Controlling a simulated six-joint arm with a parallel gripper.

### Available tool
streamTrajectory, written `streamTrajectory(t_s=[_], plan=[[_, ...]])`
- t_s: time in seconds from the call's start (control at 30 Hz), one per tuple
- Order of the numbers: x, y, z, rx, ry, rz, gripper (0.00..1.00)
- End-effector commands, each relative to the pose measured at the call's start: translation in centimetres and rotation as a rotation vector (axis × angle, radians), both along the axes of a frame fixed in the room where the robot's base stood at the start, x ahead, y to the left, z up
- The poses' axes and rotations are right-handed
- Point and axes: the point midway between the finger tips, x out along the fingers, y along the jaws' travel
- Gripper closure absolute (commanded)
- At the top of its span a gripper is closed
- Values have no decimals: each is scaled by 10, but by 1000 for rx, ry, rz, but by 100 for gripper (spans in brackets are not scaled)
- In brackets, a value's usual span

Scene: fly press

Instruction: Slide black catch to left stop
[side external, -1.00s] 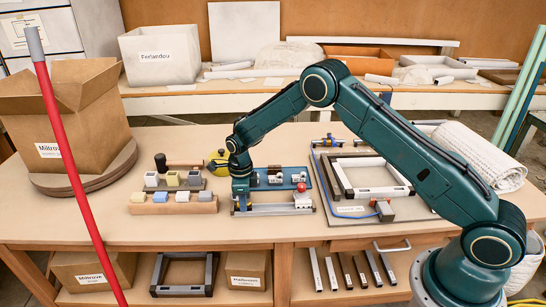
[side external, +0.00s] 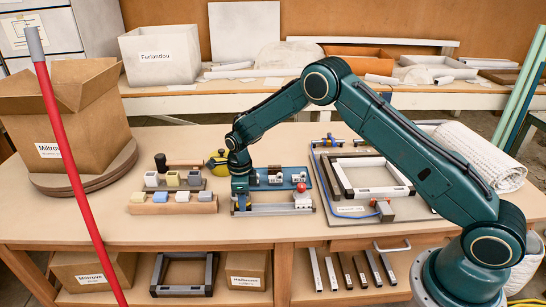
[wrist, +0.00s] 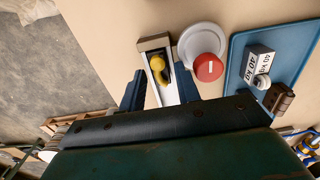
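A pale metal rail (side external: 275,209) lies along the front of the fixture on the bench. In the wrist view the rail's channel (wrist: 143,44) runs away from my gripper and holds a yellow knob (wrist: 157,62) with a small black piece (wrist: 161,76) beside it. I cannot tell whether this black piece is the catch; no other black catch shows clearly. My gripper (side external: 241,207) points down at the rail's left part. In the wrist view its two dark blue fingers (wrist: 160,91) stand apart, one on each side of the channel, with no grip visible.
A red button (wrist: 208,67) on a pale round base stands close beside the rail. A blue plate (side external: 283,178) with pale blocks lies behind the rail. A rack of coloured blocks (side external: 172,208) stands to the left, and a board with frames (side external: 350,211) lies to the right.

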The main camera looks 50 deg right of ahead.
Motion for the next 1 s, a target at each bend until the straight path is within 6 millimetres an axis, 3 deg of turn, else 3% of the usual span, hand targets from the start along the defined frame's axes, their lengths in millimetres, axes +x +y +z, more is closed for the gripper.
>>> streamTrajectory(t_s=[1.0], plan=[[0, 0, 51, 0, -1, 0, 67]])
